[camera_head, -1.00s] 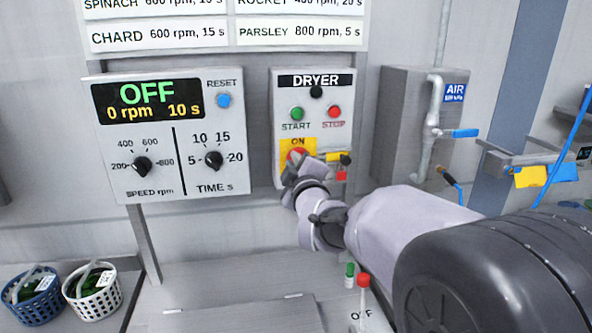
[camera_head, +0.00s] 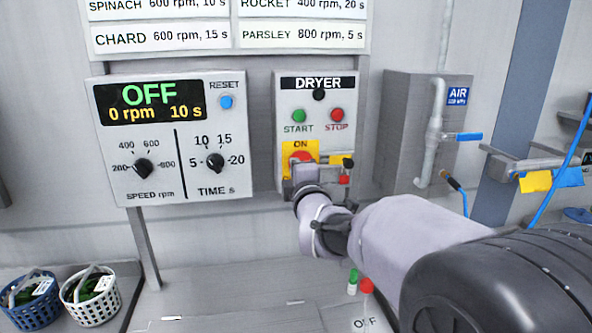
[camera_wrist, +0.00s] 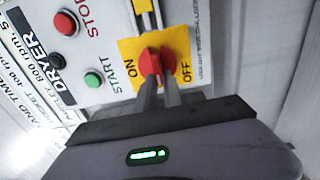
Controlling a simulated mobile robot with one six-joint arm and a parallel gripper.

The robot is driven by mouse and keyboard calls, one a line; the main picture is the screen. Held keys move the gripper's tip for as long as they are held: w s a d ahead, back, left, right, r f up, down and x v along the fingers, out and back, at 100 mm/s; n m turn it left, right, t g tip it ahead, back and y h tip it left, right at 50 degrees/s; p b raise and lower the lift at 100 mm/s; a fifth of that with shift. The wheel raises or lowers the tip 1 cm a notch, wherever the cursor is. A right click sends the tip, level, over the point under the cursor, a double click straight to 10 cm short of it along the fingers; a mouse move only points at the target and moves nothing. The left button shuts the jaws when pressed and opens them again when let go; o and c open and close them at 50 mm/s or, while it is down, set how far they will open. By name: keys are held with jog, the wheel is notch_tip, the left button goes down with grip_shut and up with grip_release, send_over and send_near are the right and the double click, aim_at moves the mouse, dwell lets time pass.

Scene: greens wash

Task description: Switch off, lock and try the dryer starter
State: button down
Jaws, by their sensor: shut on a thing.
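The dryer starter box (camera_head: 287,105) is on the wall, with a green start button (camera_head: 299,115), a red stop button (camera_head: 337,115) and a dark round lamp (camera_head: 319,94). Its red rotary handle (camera_wrist: 158,62) sits on a yellow plate (camera_wrist: 127,48) marked ON and OFF. My gripper (camera_wrist: 161,92) is shut on the red handle; the fingers and wrist hide part of it in the head view. Which mark the handle points to is unclear. A small red padlock-like piece (camera_head: 344,179) hangs below a yellow and black piece (camera_head: 342,161), right of the handle.
A control panel (camera_head: 220,180) reading OFF, 0 rpm, 10 s is left of the starter. A grey air box (camera_head: 405,130) with a pipe and blue lever (camera_head: 468,137) is right. Two baskets (camera_head: 90,305) stand lower left. A red knob (camera_head: 366,286) is below my arm.

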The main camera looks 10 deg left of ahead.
dwell(0.3)
jog(key=c, duration=1.5)
grip_release()
jog(key=p+v, duration=0.1)
jog(key=v, duration=1.6)
jog(key=shift+s+p, duration=0.25)
jog(key=shift+p, duration=0.15)
